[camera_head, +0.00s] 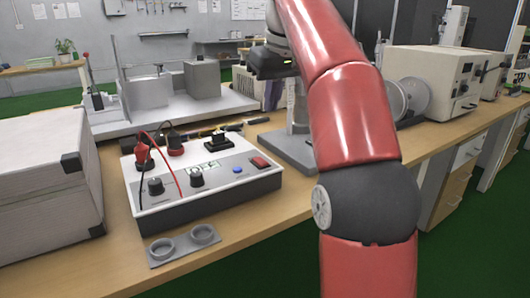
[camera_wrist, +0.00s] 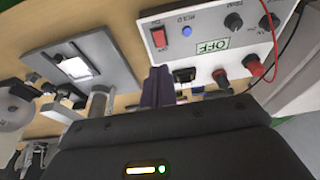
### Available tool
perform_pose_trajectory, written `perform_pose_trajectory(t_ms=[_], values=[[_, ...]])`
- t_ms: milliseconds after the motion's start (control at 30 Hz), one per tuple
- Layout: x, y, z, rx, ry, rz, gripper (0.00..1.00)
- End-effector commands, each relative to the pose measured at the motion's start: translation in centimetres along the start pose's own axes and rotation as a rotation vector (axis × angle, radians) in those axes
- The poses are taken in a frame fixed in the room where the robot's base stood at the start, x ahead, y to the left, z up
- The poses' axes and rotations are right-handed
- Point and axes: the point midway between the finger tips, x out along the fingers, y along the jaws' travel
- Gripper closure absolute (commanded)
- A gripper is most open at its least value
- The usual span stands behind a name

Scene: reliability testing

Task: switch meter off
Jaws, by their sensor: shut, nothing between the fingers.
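The meter (camera_head: 225,197) is a light box with a grey base on the wooden bench. Its front panel has a red switch (camera_head: 260,162) at the right, a blue button (camera_head: 238,170), dark knobs and a label that reads OFF. The wrist view also shows the panel's red switch (camera_wrist: 159,38), blue button (camera_wrist: 187,30) and OFF label (camera_wrist: 213,45). My gripper (camera_head: 272,105) is above and behind the meter's right side, apart from it. In the wrist view its purple fingers (camera_wrist: 160,73) are together and empty, pointing toward the switch side of the panel.
Red and black plugs (camera_head: 146,158) with cables stand on the meter's back left. A pale case (camera_head: 45,190) is close on its left. A grey two-ring holder (camera_head: 184,245) lies in front. A grey stand (camera_head: 290,150) is at the right, and a boxy instrument (camera_head: 435,80) stands farther right.

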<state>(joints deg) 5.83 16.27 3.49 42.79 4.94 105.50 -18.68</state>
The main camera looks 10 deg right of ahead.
Motion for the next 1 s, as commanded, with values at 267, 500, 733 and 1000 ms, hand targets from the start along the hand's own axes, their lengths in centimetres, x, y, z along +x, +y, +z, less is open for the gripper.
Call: perform_pose_trajectory(t_ms=[267, 500, 733, 1000], values=[[1.9, 0.0, 0.1, 0.001, -0.003, -0.001, 1.0], [7.0, 0.0, 0.2, 0.001, -0.003, -0.001, 1.0], [11.4, 0.0, 0.5, 0.001, -0.001, 0.0, 1.0], [13.7, 0.0, 1.1, 0.001, 0.0, 0.0, 1.0]])
